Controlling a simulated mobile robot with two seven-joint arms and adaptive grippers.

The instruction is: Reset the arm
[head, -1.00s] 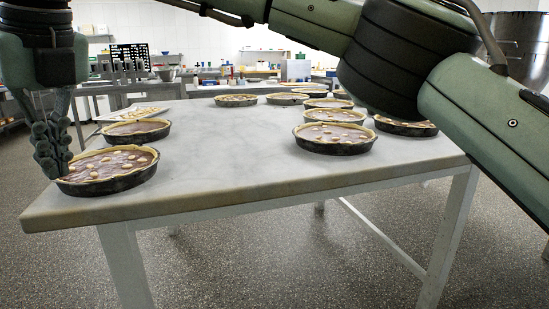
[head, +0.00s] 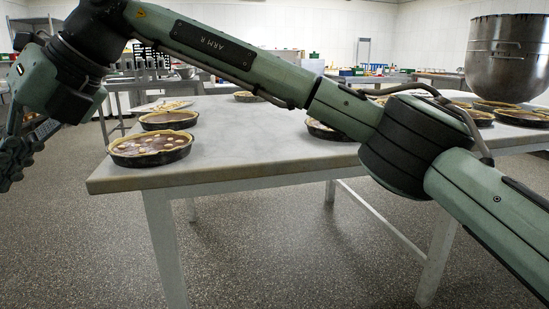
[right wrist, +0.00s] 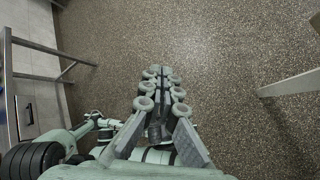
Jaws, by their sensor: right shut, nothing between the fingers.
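My right arm, marked "ARM R", comes in from the right and reaches across the head view. Its gripper (head: 14,160) hangs at the far left edge, partly cut off, beyond the table's left end and apart from the tarts. In the right wrist view the gripper (right wrist: 162,76) has its fingers together with nothing between them, above the speckled floor. My left gripper is in neither view.
The marble table (head: 240,150) carries a front left tart (head: 150,148), another behind it (head: 168,120) and several more at the right, some hidden by my arm. A metal table leg (right wrist: 290,84) shows in the wrist view. Open floor lies before the table.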

